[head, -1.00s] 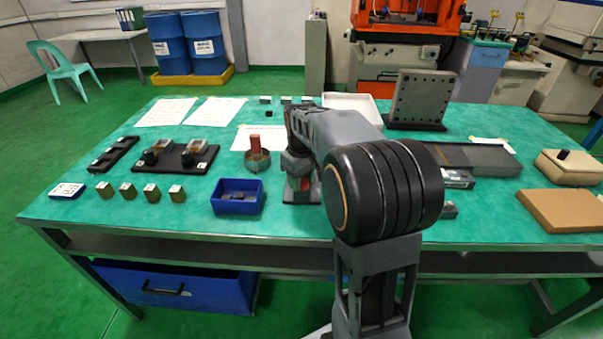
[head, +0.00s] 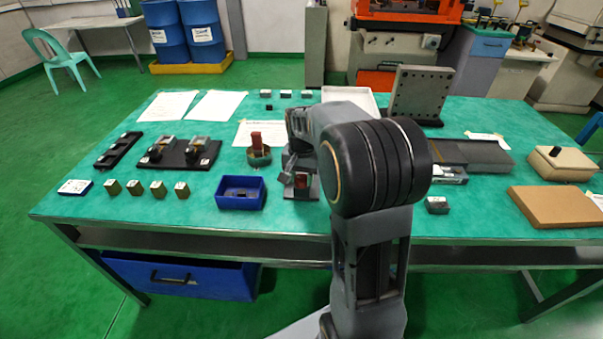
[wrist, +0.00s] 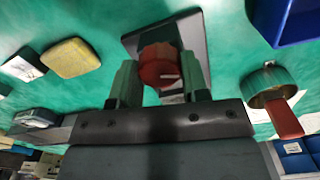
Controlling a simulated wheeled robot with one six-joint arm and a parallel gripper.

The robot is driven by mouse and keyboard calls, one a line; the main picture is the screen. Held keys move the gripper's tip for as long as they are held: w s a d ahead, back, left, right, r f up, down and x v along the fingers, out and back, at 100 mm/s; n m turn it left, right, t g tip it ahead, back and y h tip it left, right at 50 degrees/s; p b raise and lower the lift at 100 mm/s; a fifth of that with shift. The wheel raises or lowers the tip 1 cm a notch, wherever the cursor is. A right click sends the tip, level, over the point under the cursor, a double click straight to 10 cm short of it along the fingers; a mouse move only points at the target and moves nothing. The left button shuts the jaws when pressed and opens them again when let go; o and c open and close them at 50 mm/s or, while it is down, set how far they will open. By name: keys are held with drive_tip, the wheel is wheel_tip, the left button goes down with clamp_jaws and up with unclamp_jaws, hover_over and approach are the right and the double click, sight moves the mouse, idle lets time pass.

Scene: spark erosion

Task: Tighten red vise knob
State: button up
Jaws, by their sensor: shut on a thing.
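The red vise knob (wrist: 160,65) shows between the two fingers of my gripper (wrist: 160,80) in the wrist view. The fingers are shut on it, one at each side. The grey vise base (wrist: 196,32) lies behind the knob on the green table. My arm hides part of the vise there.
A blue tray (head: 240,206) and a round cup with a red handle (head: 259,156) stand left of the vise. A black fixture plate (head: 180,165) lies farther left. A small grey block (head: 437,205) and a brown board (head: 550,207) lie to the right.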

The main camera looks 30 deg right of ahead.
sight(302, 178)
drive_tip(key=m+p, duration=0.1)
drive_tip(key=m, duration=0.3)
drive_tip(key=shift+r, duration=0.1)
drive_tip(key=shift+m+p, duration=0.55)
drive_tip(key=shift+m, duration=1.55)
drive_tip(key=o, duration=0.9)
drive_tip(key=shift+o, duration=0.2)
wheel_tip(302, 178, up, 14)
drive_tip(key=p, duration=0.1)
drive_tip(key=shift+d+f, duration=0.1)
drive_tip(key=shift+f, duration=0.1)
